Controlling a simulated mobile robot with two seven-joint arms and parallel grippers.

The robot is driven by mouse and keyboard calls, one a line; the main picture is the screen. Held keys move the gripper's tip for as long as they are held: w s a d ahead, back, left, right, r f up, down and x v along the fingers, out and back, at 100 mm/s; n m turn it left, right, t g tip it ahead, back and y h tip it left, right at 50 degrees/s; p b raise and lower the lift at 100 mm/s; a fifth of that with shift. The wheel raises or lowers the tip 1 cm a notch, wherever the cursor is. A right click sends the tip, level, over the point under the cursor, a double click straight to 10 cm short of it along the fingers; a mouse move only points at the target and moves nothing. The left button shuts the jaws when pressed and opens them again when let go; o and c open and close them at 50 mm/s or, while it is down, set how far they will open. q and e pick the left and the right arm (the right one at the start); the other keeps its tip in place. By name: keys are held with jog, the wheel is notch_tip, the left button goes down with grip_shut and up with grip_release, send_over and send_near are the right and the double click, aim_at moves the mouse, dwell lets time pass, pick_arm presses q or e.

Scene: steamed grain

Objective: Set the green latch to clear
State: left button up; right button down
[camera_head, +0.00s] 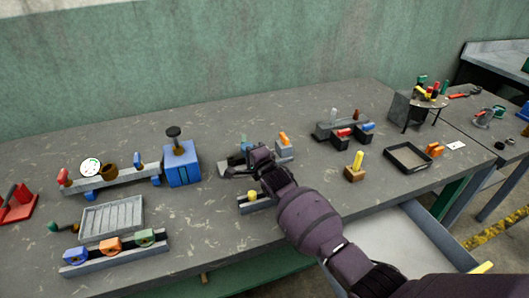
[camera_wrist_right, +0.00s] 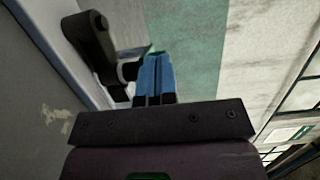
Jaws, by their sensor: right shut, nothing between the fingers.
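My right gripper (camera_head: 260,155) reaches in over the middle of the table, above a small grey fixture (camera_head: 231,161). Its two blue-padded fingers also show in the right wrist view (camera_wrist_right: 157,75), shut together and empty. Just beyond the fingertips stands a dark, rounded lever-like part (camera_wrist_right: 94,42) on a pale base; I cannot tell if it touches the fingers. A small green-blue piece (camera_head: 244,141) shows behind the gripper, partly hidden. I cannot tell for sure which part is the green latch, or its setting. My left gripper is not in view.
A blue box with a black knob (camera_head: 182,168) stands left of the gripper. A fixture with a yellow knob (camera_head: 253,197) is in front, and an orange-topped block (camera_head: 284,147) is to the right. An open drawer (camera_head: 395,245) juts out front right.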

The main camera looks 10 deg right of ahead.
jog(key=shift+w+a, duration=0.1)
jog(key=shift+a, duration=0.6)
jog(key=shift+w+a, duration=0.1)
jog(key=shift+a, duration=0.35)
jog(key=shift+w+a, duration=0.15)
jog(key=shift+a, duration=0.25)
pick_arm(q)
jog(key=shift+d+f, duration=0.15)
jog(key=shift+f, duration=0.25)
pick_arm(e)
jog(key=shift+a, duration=0.15)
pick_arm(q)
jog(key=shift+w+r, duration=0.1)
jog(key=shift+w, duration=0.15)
pick_arm(e)
jog(key=shift+r, duration=0.55)
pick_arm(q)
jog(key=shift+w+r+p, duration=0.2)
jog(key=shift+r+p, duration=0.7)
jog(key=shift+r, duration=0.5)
pick_arm(e)
notch_tip(320, 180, up, 19)
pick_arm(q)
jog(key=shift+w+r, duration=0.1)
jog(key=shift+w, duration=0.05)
pick_arm(e)
jog(key=shift+f, duration=0.1)
